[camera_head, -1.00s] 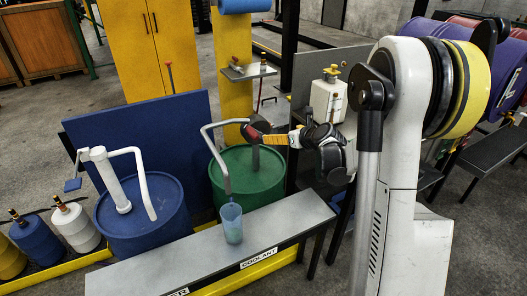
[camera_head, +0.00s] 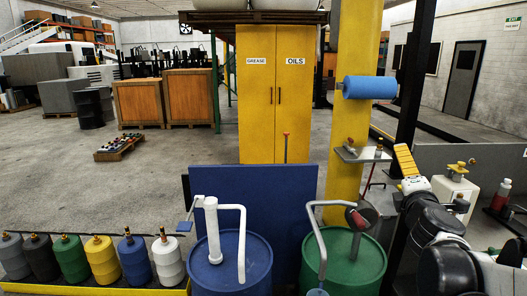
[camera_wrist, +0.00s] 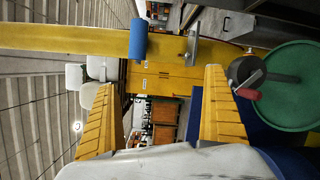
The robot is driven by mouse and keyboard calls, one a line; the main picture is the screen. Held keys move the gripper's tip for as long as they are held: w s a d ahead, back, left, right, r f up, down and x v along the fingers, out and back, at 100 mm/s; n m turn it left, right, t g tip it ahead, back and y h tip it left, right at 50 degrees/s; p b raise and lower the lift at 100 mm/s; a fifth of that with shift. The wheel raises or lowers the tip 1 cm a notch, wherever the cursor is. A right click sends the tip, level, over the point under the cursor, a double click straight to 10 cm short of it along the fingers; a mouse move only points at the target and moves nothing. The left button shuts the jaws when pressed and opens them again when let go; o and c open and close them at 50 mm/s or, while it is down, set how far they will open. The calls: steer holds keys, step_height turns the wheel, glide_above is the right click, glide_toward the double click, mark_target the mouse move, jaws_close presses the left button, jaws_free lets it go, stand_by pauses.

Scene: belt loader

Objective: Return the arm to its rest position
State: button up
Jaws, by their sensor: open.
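My gripper (camera_head: 405,160) is at the right of the head view, its yellow finger pointing up, with my dark and white arm links below it. In the wrist view my gripper (camera_wrist: 159,78) has its two yellow fingers spread wide, with nothing between them. The green drum (camera_head: 370,262) with its grey pump and red-ended handle (camera_head: 359,219) stands left of my arm, apart from the gripper. In the wrist view the green drum's lid (camera_wrist: 292,88) and the red handle end (camera_wrist: 249,94) show beyond the right finger.
A yellow post (camera_head: 350,120) with a blue roll (camera_head: 370,87) and a small shelf (camera_head: 362,155) stands close left of the gripper. A white container (camera_head: 455,192) is close right. A blue drum (camera_head: 230,268) stands left. The cup's rim (camera_head: 317,293) shows at the bottom edge.

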steer(key=s+a+f+m+g+y, duration=0.1)
steer(key=s+a+f+m+g, duration=0.2)
steer(key=s+a+f+m, duration=0.3)
steer(key=s+a+f+m+g+y, duration=0.2)
steer(key=s+a+f+m, duration=0.3)
steer(key=s, duration=0.7)
steer(key=s+a+f+m+g+y, duration=0.2)
steer(key=s+a+f+m+g, duration=0.3)
steer(key=s, duration=0.4)
step_height(320, 180, down, 2)
steer(key=shift+a+f+m, duration=0.15)
steer(key=shift+a+m, duration=0.65)
steer(key=shift+m, duration=0.2)
